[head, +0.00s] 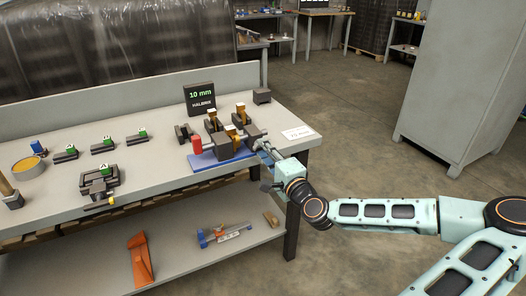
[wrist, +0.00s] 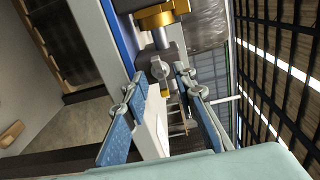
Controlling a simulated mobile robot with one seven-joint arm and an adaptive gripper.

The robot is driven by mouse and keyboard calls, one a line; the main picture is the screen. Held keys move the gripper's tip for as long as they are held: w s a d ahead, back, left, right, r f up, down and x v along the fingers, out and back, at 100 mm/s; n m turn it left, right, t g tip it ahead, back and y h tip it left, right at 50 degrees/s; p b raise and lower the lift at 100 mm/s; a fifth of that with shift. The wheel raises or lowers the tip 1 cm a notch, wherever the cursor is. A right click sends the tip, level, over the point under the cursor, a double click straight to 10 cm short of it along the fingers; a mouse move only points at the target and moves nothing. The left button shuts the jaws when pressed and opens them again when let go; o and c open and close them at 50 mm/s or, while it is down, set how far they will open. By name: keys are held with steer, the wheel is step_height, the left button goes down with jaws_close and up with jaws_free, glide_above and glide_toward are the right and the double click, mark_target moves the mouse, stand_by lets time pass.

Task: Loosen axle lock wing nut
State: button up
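The fixture sits on a blue base plate (head: 205,162) at the right end of the bench, with dark blocks, brass-coloured parts and a grey axle. My gripper (head: 266,148) reaches in from the right at the axle's end. In the wrist view my gripper (wrist: 166,92) has its two blue-padded fingers spread apart. A grey metal piece (wrist: 158,69), which looks like the wing nut at the axle's end, shows just beyond and between the fingertips. A brass-coloured collar (wrist: 160,15) is behind it. I cannot tell whether a fingertip touches the grey piece.
A red cylinder (head: 197,145) stands on the fixture's left. A black "10 mm" sign (head: 200,98) stands behind it, and a white card (head: 298,133) lies to the right. Several green-tagged dark parts (head: 103,146) lie on the left bench. A grey cabinet (head: 460,85) stands behind my arm.

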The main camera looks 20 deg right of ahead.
steer(key=shift+w, duration=0.45)
jaws_close()
steer(key=shift+n, duration=0.4)
steer(key=shift+a+r+n+b, duration=0.1)
steer(key=shift+n+b, duration=1.2)
steer(key=shift+n, duration=3.2)
steer(key=shift+r+n+b, duration=0.1)
steer(key=shift+n+b, duration=1.15)
steer(key=shift+n, duration=3.25)
jaws_free()
steer(key=shift+f, duration=0.1)
